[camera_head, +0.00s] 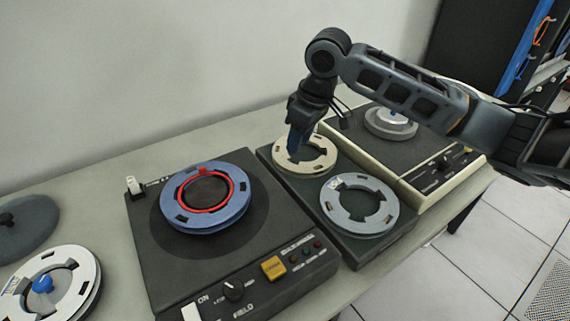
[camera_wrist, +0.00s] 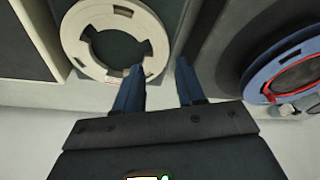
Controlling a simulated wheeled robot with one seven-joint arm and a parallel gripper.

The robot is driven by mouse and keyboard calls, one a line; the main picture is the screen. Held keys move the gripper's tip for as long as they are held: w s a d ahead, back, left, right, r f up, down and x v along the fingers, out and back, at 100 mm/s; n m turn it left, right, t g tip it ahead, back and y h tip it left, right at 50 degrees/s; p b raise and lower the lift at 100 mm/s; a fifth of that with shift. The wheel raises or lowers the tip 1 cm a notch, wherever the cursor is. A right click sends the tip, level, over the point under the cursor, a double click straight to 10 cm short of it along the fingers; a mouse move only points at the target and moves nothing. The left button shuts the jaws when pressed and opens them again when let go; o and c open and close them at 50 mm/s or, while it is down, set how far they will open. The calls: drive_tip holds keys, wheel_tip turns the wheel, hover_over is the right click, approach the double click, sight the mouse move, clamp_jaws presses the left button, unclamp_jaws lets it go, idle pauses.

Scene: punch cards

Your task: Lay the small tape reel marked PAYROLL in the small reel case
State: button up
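A small cream reel (camera_head: 318,164) lies flat at the back of a dark, shallow tray-like unit (camera_head: 282,178). A pale grey reel (camera_head: 385,211) lies in front of it on the same unit. No PAYROLL mark is legible, and I cannot tell for sure which thing is the reel case. My gripper (camera_head: 294,151) points down at the left side of the cream reel. In the wrist view my gripper (camera_wrist: 160,66) is open, with the cream reel's rim (camera_wrist: 78,54) reaching between the fingertips. I cannot tell whether they touch it.
Left of the unit stands a black machine (camera_head: 180,268) with a blue reel (camera_head: 203,221) around a red ring. Right is a cream-edged machine (camera_head: 424,190) with a silver hub (camera_head: 390,123). A white reel (camera_head: 73,283) sits far left. The wall is close behind.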

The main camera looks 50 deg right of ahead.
sight(290, 166)
drive_tip(key=b+x, duration=0.4)
drive_tip(key=x, duration=0.1)
drive_tip(key=shift+f, duration=0.2)
drive_tip(key=shift+b+x, duration=0.7)
drive_tip(key=shift+x, duration=0.95)
drive_tip(key=shift+w+a+f, duration=0.1)
drive_tip(key=shift+f, duration=0.05)
drive_tip(key=shift+r, duration=0.25)
clamp_jaws()
drive_tip(key=shift+w+p+v, duration=0.25)
drive_tip(key=shift+p+v, duration=0.7)
drive_tip(key=shift+w+p+v, duration=0.2)
drive_tip(key=shift+p+v, duration=0.7)
drive_tip(key=shift+v, duration=0.05)
drive_tip(key=shift+w+p+v, duration=0.25)
drive_tip(key=shift+p+v, duration=0.7)
drive_tip(key=shift+v, duration=0.05)
drive_tip(key=shift+r, duration=0.2)
